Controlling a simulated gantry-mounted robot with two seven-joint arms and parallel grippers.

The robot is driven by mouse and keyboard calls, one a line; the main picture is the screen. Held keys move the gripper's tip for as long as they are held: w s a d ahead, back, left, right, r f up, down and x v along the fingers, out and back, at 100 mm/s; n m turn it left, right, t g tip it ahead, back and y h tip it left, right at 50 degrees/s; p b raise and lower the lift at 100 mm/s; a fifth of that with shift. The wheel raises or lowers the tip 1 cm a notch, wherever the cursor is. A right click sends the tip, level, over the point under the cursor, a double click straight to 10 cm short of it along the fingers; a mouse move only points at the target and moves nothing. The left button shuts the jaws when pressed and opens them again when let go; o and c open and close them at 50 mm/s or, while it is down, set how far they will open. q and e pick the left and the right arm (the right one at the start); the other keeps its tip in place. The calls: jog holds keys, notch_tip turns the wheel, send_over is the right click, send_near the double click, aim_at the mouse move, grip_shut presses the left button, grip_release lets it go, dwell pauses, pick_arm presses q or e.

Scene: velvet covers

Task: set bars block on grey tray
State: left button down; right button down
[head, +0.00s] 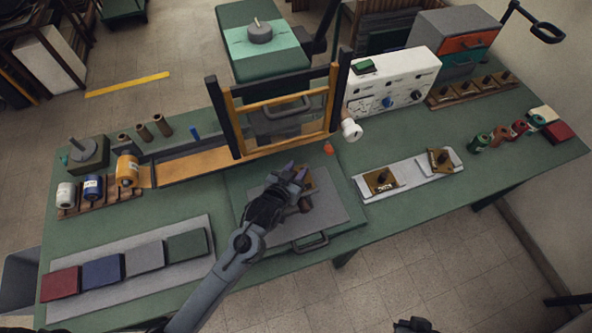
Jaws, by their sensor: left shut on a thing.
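My left gripper (290,176) is shut on a brass-coloured block (309,179), over the grey plate of the press bed. The fingers cover much of the block, and its pattern cannot be made out, so I cannot confirm the bars. I cannot tell whether it touches the plate. A light grey tray (407,179) lies to the right of the press bed. Two brass blocks with dark knobs stand on it, one at its left end (380,181) and one toward its right end (439,160). My right gripper is not clearly seen.
The press frame (283,146) stands upright just behind my left gripper. A white control box (395,80) stands behind the tray. More brass blocks sit on a wooden rack (470,92) at the back right. Coloured covers lie on a grey board (128,290) at front left.

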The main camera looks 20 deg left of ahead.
pick_arm(q)
jog(key=c, duration=0.7)
grip_release()
jog(key=shift+s, duration=0.1)
